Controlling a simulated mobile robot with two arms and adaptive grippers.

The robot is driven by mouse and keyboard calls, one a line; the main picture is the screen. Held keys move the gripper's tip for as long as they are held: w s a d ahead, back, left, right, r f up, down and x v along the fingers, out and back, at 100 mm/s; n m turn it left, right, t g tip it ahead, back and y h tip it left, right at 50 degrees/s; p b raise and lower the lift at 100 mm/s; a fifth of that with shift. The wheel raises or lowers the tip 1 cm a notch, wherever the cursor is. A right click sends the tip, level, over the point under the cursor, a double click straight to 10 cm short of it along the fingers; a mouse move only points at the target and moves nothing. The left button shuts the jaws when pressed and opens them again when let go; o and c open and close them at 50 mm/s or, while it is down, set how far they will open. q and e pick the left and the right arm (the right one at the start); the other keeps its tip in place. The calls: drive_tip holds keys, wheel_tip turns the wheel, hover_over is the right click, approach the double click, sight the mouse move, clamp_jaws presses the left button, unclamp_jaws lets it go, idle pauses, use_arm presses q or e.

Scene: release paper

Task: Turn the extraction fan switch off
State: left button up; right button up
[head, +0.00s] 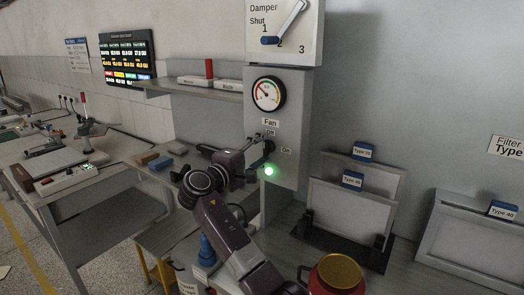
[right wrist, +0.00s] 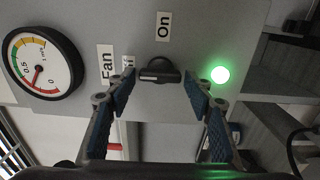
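The fan switch is a black rotary knob (right wrist: 158,74) on a grey panel (head: 289,108). In the right wrist view its bar lies crosswise, below the "On" label (right wrist: 163,25). The "Off" label (head: 270,132) shows in the head view and is mostly hidden behind a finger in the wrist view. A green lamp (head: 269,171) beside the switch is lit; it also shows in the wrist view (right wrist: 220,75). My right gripper (right wrist: 159,91) is open, its blue-padded fingers on either side of the knob with gaps visible. In the head view this gripper (head: 260,157) is at the panel. My left gripper is not in view.
A shelf (head: 197,89) is left of the panel. Framed filters (head: 349,210) stand to the right, and a red pot with a yellow lid (head: 339,271) is at the front.

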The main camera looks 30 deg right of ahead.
drive_tip(key=shift+o, duration=0.4)
drive_tip(key=v, duration=1.2)
drive_tip(key=shift+f, duration=0.15)
